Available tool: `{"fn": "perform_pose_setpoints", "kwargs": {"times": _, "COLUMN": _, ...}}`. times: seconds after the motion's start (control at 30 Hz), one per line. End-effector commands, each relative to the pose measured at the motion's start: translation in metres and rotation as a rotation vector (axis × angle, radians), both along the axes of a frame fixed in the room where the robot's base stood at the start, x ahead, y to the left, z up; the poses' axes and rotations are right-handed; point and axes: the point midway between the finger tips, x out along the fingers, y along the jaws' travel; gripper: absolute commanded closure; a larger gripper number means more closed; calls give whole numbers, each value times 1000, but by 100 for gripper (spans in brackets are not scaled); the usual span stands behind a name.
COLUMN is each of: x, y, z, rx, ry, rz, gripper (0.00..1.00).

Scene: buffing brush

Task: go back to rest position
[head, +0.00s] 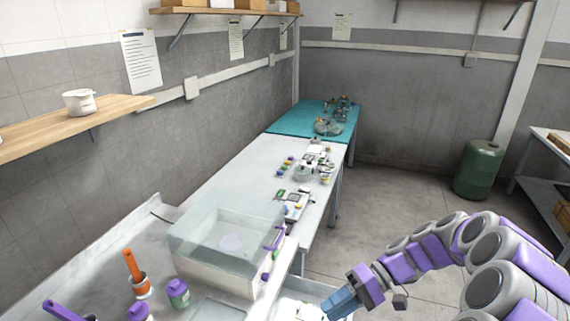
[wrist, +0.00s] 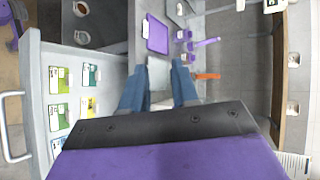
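My gripper (head: 342,302) is low at the front of the head view, to the right of the white bench (head: 235,185). In the wrist view its two blue fingers (wrist: 157,85) are spread apart, with nothing seen between them. A brush with an orange handle (head: 133,265) stands in a small cup at the lower left of the head view. An orange handle also shows in the wrist view (wrist: 207,76), right of the fingers. A purple handle (head: 62,311) is cut off at the bottom left corner of the head view.
A clear-walled box (head: 190,262) stands on the near bench, beside purple-lidded jars (head: 177,292). A teal table (head: 290,121) holding small items is farther back. The wrist view shows a pale tray (wrist: 105,55) with coloured cards. Open floor (head: 400,205) lies right of the bench; a green drum (head: 478,170) stands behind.

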Motion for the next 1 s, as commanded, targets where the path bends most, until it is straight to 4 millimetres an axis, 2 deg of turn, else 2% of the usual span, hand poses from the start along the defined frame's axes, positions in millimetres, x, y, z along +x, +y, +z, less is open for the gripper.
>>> {"fn": "perform_pose_setpoints", "kwargs": {"times": 0.03, "x": -11, "y": 9, "z": 10, "rx": -35, "ry": -5, "rz": 27, "gripper": 71}}
{"fn": "perform_pose_setpoints", "kwargs": {"times": 0.2, "x": -48, "y": 29, "z": 31, "rx": -175, "ry": -1, "rz": 94, "gripper": 71}}
{"fn": "perform_pose_setpoints", "kwargs": {"times": 0.5, "x": -115, "y": 42, "z": 51, "rx": -452, "ry": -25, "rz": 147, "gripper": 71}}
{"fn": "perform_pose_setpoints", "kwargs": {"times": 0.73, "x": -164, "y": 33, "z": 55, "rx": -673, "ry": -62, "rz": 129, "gripper": 71}}
{"fn": "perform_pose_setpoints", "kwargs": {"times": 1.0, "x": -216, "y": 6, "z": 53, "rx": -921, "ry": -116, "rz": 43, "gripper": 71}}
